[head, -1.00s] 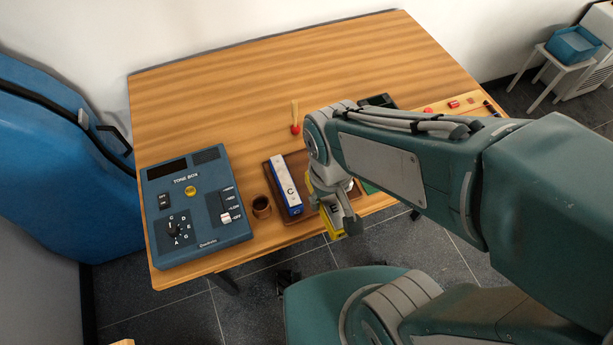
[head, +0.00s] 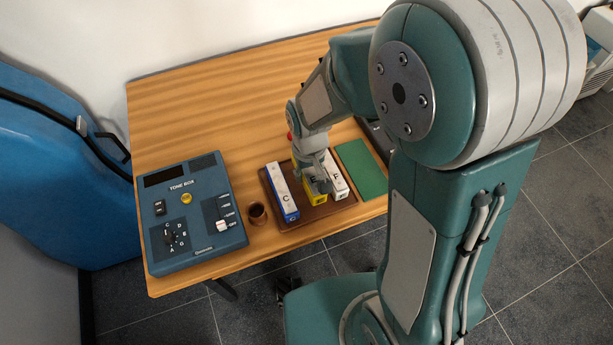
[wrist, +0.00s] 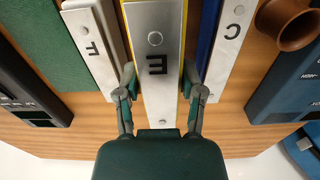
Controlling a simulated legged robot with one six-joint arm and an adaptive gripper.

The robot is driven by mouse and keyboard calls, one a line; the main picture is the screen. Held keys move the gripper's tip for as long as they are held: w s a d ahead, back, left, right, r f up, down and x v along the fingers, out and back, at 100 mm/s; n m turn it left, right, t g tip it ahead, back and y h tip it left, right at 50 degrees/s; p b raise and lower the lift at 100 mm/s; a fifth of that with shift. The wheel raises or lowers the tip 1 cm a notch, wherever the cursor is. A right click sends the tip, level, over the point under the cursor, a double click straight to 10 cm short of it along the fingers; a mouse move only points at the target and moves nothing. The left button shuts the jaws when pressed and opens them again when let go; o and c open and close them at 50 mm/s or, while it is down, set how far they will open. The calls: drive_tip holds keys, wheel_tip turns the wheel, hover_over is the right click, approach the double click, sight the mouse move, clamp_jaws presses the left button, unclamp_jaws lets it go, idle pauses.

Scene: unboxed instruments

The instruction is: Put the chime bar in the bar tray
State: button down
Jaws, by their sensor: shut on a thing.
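The chime bar marked E (head: 319,199), yellow with a silver top, is between the jaws of my gripper (head: 316,181). In the wrist view my gripper (wrist: 158,80) has one finger on each side of the E bar (wrist: 157,48). The bar is lined up in the gap between the blue C bar (head: 283,191) and the white-sided F bar (head: 336,177), over or in the brown bar tray (head: 299,221). I cannot tell whether its underside touches the tray floor. My gripper hides part of its far end.
A brown cup (head: 257,213) and the blue tone box (head: 188,213) stand left of the tray. A green mat (head: 361,168) lies to its right. The back left of the wooden table (head: 235,105) is clear.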

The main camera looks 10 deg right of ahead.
sight(306, 179)
drive_tip(key=shift+w+f, duration=0.45)
drive_tip(key=shift+f, duration=0.1)
drive_tip(key=f, duration=0.3)
drive_tip(key=shift+w+a+f, duration=0.15)
drive_tip(key=shift+a+f, duration=0.05)
drive_tip(key=shift+a, duration=0.1)
drive_tip(key=shift+d, duration=0.1)
drive_tip(key=shift+c, duration=1)
unclamp_jaws()
drive_tip(key=shift+f, duration=0.1)
wheel_tip(306, 179, up, 12)
drive_tip(key=shift+r, duration=0.25)
